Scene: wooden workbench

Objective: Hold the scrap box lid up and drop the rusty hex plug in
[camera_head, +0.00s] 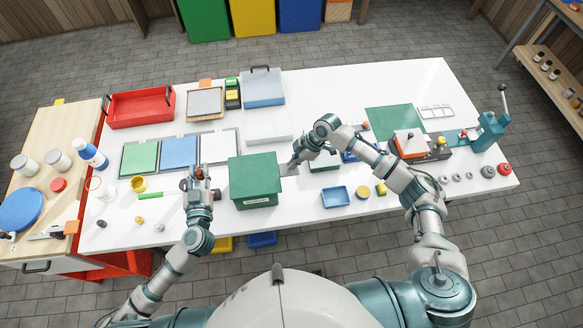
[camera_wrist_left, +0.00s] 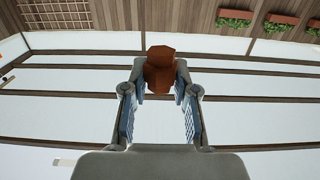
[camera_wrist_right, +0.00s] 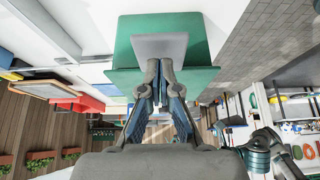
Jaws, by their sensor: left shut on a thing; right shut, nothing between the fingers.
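The green scrap box (camera_head: 255,190) stands at the front middle of the bench, its green lid (camera_head: 253,168) looking closed. A grey tab (camera_wrist_right: 160,46) sticks out from the lid's right side. My right gripper (camera_head: 294,160) is at that tab, its fingers shut and empty; in the right wrist view the fingertips (camera_wrist_right: 160,66) are close to the tab, and I cannot tell whether they touch it. My left gripper (camera_head: 199,172) is left of the box, shut on the rusty hex plug (camera_wrist_left: 160,70), a reddish-brown lump at its fingertips. The box's inside is hidden.
Green, blue and white trays (camera_head: 179,152) lie behind my left gripper. A small blue tray (camera_head: 335,197) and yellow parts stand right of the box. A red machine (camera_head: 410,143) and a teal vise (camera_head: 488,132) are further right. The bench front left holds small loose parts.

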